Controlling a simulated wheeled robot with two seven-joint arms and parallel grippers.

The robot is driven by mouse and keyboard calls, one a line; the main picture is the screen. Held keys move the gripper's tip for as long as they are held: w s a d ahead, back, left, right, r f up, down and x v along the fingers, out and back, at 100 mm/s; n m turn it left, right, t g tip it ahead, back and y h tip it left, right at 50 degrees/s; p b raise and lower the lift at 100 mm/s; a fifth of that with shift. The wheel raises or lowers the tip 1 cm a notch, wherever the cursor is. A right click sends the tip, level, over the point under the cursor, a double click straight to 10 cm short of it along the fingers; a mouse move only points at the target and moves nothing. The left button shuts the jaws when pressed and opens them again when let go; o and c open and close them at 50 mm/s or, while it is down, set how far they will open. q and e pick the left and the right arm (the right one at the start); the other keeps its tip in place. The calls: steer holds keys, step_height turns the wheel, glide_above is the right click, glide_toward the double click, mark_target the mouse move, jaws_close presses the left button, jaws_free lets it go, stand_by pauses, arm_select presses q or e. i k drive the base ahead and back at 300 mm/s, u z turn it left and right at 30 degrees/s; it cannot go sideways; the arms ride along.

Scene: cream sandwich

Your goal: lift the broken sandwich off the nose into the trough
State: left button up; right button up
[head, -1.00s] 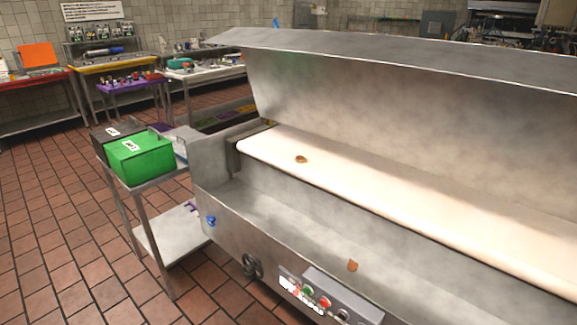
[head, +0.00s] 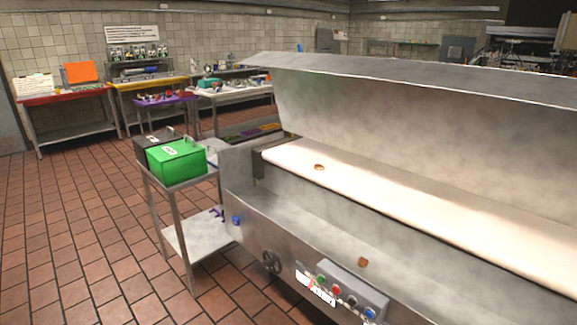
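A small brown sandwich piece (head: 319,167) lies on the cream belt (head: 400,208), near the belt's left end. Another small brown piece (head: 362,262) sits at the front wall of the metal trough (head: 300,222), just above the control box. The trough runs below and in front of the belt. The pieces are too small to tell how they are broken. Neither of my grippers shows in the head view.
A metal hood (head: 420,80) hangs over the belt. The tiled floor (head: 90,230) at left is clear.

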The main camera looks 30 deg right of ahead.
mark_target(319, 167)
steer(key=u, duration=0.15)
steer(key=i, duration=0.9)
steer(key=z, duration=0.35)
